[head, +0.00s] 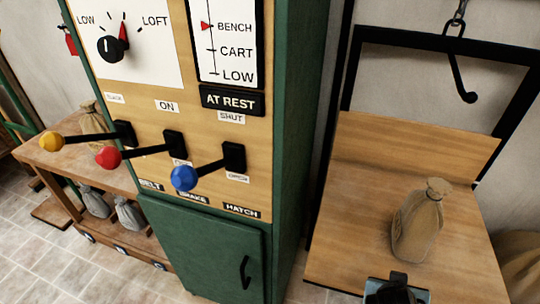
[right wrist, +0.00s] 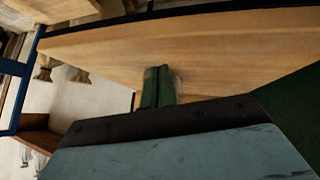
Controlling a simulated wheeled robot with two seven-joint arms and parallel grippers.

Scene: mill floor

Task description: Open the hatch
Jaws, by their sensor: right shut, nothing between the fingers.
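The hatch lever is a black arm with a blue knob (head: 185,178), on a black mount (head: 233,157) on the cabinet front in the head view. It sticks out toward me, with SHUT printed above its mount, OPEN below, and a HATCH plate (head: 241,210) under it. My right gripper (head: 398,282) is at the bottom edge of the head view, over the wooden bench and well right of the lever. In the right wrist view its fingers (right wrist: 158,86) are together and empty. My left gripper is out of view.
A red-knobbed brake lever (head: 108,157) and a yellow-knobbed belt lever (head: 52,141) stand left of the blue one. The sign (head: 231,100) reads AT REST; the red pointer (head: 206,26) is at BENCH. A tied sack (head: 418,220) stands on the bench, below a hanging hook (head: 466,95).

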